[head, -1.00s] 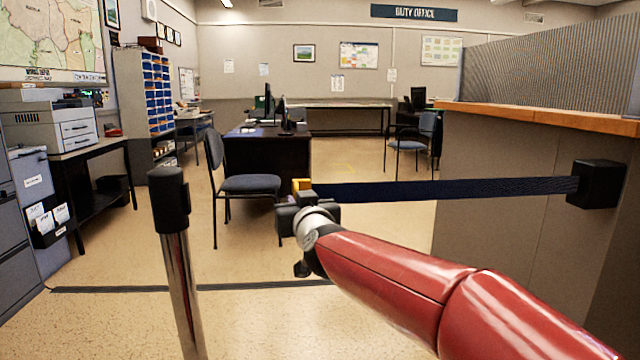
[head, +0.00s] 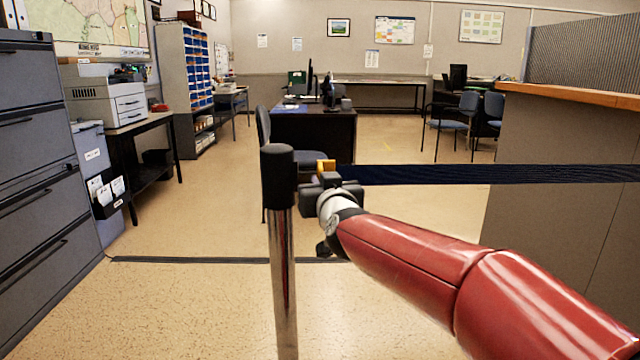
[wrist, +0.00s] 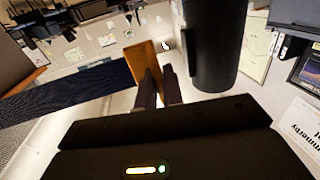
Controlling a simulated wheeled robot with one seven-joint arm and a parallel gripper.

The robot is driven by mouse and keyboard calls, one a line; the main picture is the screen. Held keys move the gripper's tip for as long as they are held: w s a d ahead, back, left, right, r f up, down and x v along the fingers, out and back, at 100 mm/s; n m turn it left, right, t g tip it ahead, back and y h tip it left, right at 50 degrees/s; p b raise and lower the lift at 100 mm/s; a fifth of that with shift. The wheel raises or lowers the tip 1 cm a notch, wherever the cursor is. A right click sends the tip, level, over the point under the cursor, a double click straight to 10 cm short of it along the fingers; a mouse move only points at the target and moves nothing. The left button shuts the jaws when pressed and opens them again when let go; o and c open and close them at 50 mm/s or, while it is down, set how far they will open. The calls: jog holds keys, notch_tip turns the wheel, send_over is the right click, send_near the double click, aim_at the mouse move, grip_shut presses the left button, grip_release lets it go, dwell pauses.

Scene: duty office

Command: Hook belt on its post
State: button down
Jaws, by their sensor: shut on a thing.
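The post (head: 282,260) is a chrome pole with a black head (head: 278,172), upright left of centre in the head view. My gripper (head: 325,172) is just right of the black head, shut on the yellow end piece of the dark blue belt (head: 480,174). The belt runs taut to the right, out of the head view. In the wrist view the yellow belt end (wrist: 148,72) lies at my fingertips (wrist: 160,85), with the belt (wrist: 70,95) to the left. The black post head (wrist: 210,45) stands close on the right, apart from the belt end.
A grey counter (head: 560,190) with a wooden top stands at the right. Filing cabinets (head: 40,190) and a printer table (head: 130,150) are at the left. A desk (head: 315,135) and chairs are behind the post. A dark strip (head: 190,260) crosses the floor.

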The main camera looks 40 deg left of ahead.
jog(key=shift+f, duration=0.1)
jog(key=c, duration=1.6)
grip_release()
